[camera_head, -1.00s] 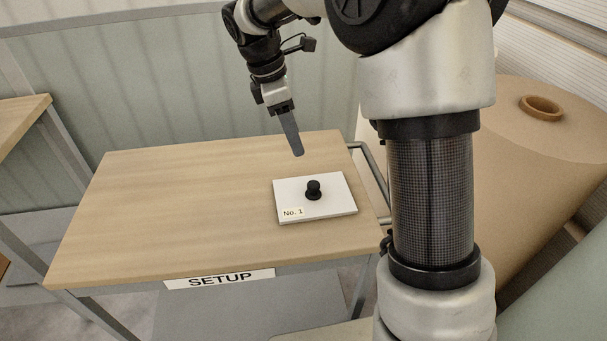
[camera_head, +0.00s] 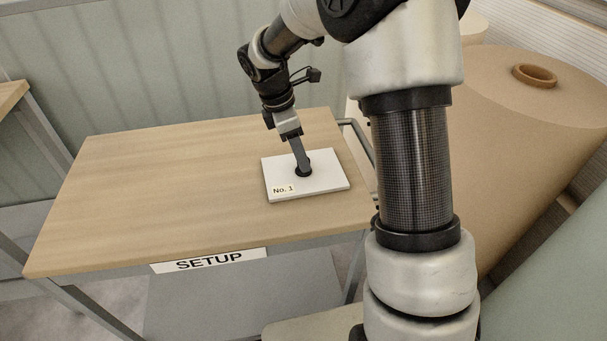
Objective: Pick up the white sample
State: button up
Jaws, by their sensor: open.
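The white sample (camera_head: 325,181) is a flat white plate with a "No. 1" label at its front left corner. It lies on the right part of the wooden table top. A black knob (camera_head: 304,173) stands at its middle, and its upper part is hidden behind my gripper's fingers. My gripper (camera_head: 304,166) points down at the knob and is open. The fingers overlap the knob in this view; I cannot tell whether they touch it.
The table (camera_head: 170,190) bears a "SETUP" sign (camera_head: 209,260) on its front edge, and its left and middle top is bare. A metal handle rail (camera_head: 361,140) is at its right end. A large brown roll (camera_head: 530,130) stands at the right.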

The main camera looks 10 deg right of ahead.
jog(key=x, duration=0.3)
jog(key=shift+d+f+b, duration=0.1)
jog(key=shift+f+b, duration=0.1)
jog(key=shift+b, duration=0.15)
jog(key=shift+r, duration=0.1)
grip_shut()
